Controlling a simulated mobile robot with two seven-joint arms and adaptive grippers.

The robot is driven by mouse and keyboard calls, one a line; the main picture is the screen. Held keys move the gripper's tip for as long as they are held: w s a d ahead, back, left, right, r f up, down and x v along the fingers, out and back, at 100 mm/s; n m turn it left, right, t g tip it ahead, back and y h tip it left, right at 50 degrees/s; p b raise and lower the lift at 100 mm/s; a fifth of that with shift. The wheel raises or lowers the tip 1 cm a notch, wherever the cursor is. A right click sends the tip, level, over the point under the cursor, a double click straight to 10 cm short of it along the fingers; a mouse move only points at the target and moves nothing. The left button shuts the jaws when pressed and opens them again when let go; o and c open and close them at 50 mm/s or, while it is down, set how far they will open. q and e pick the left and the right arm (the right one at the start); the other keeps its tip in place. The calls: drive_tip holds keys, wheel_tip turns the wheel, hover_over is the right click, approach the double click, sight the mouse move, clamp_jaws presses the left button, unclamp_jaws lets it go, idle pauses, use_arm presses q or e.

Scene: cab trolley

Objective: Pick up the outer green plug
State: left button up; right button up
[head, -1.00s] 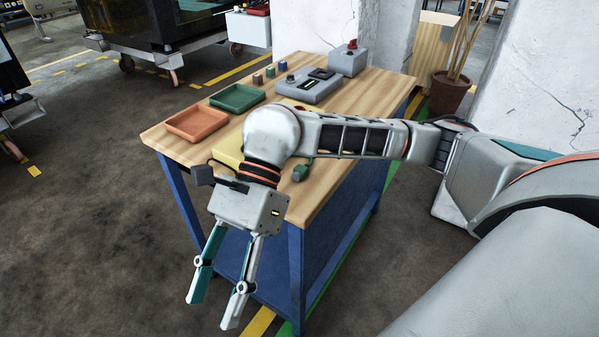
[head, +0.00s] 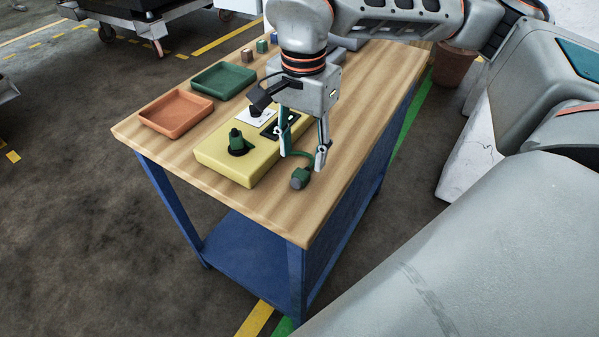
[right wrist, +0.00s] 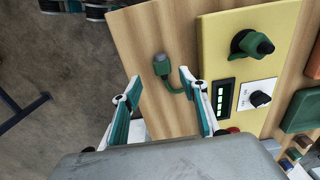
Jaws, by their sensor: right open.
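A green plug with a grey end (head: 300,178) lies on the bare wood beside the yellow box (head: 225,163), joined to a short green cable. It also shows in the right wrist view (right wrist: 161,64), just beyond the fingertips and between their lines. My right gripper (head: 302,156) is open and empty, pointing down over the table near this plug; its fingers (right wrist: 160,86) are apart with bare wood between them. A second green plug-like piece (head: 238,143) stands in a dark round socket on the yellow box. My left gripper is in neither view.
The wooden table (head: 340,170) carries an orange tray (head: 176,112), a green tray (head: 223,79) and small coloured blocks (head: 262,46) farther back. The box has a black knob (right wrist: 260,98) and a lit display (right wrist: 223,98). Bare wood lies at the near right edge.

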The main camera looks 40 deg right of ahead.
sight(300, 174)
drive_tip(key=shift+f, duration=0.8)
wheel_tip(300, 174, down, 4)
drive_tip(key=shift+w+a+f+b, duration=0.15)
drive_tip(key=shift+f+b, duration=0.05)
drive_tip(key=shift+b, duration=0.3)
drive_tip(key=shift+w+f, duration=0.1)
drive_tip(key=shift+f, duration=0.05)
drive_tip(key=c, duration=1.1)
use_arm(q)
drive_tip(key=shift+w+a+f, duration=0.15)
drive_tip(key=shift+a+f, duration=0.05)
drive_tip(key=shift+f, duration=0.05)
use_arm(e)
drive_tip(key=shift+c, duration=0.6)
